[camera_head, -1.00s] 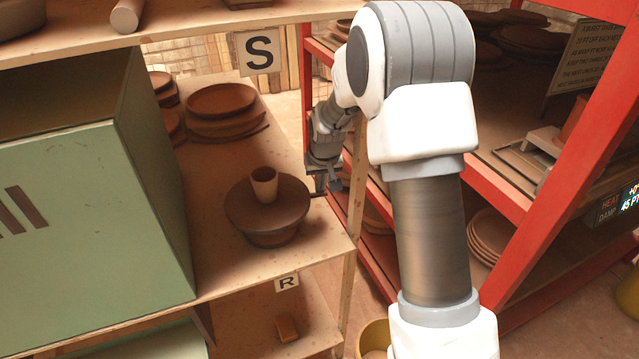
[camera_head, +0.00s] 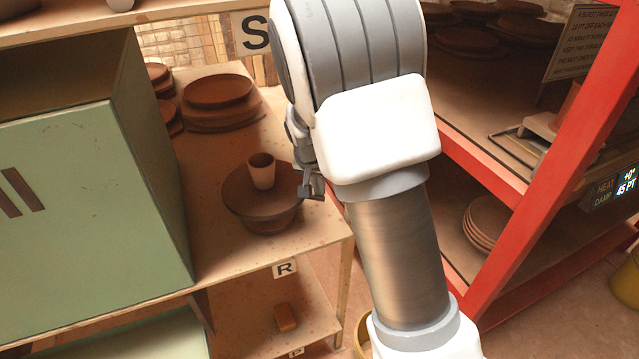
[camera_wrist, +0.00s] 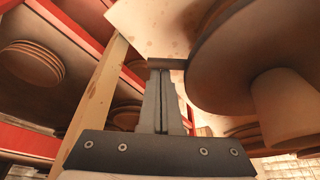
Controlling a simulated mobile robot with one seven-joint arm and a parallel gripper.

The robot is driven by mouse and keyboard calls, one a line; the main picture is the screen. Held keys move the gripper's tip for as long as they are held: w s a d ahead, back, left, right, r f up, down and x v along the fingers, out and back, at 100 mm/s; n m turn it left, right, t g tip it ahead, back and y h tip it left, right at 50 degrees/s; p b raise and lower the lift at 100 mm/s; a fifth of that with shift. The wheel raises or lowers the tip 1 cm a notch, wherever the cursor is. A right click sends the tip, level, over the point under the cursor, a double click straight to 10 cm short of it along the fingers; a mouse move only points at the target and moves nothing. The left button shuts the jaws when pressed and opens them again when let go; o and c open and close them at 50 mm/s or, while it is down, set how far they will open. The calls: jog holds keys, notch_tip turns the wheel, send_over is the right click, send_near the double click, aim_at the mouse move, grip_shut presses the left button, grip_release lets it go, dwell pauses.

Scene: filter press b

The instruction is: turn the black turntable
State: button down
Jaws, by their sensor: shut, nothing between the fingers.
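The dark turntable (camera_head: 240,199) stands on the wooden shelf in the head view, a round plate on a narrower base. A pale, light-brown cup (camera_head: 262,171) stands upright on its plate. My gripper (camera_head: 314,188) is at the turntable's right rim; in the head view my arm hides part of it. In the wrist view the turntable (camera_wrist: 215,66) fills the upper right, with the cup (camera_wrist: 288,108) on it. My gripper (camera_wrist: 167,68) is shut and empty, its fingertips close beside the rim. I cannot tell whether they touch it.
A green cabinet (camera_head: 90,200) stands left of the turntable. Stacked brown plates (camera_head: 218,100) lie behind it on the shelf. A wooden post (camera_head: 344,285) holds the shelf's front right corner. A red rack (camera_head: 545,180) stands at the right. Bare shelf (camera_head: 215,255) lies in front of the turntable.

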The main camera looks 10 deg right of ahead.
jog(key=s+a+m+g+h+p, duration=0.2)
jog(key=s+a+m+p, duration=0.2)
jog(key=s+a+m, duration=0.3)
jog(key=shift+s+a+m+p, duration=0.2)
jog(key=shift+a+m+p, duration=0.1)
jog(key=shift+m+p, duration=0.15)
dwell(0.7)
jog(key=shift+a, duration=0.1)
dwell(0.3)
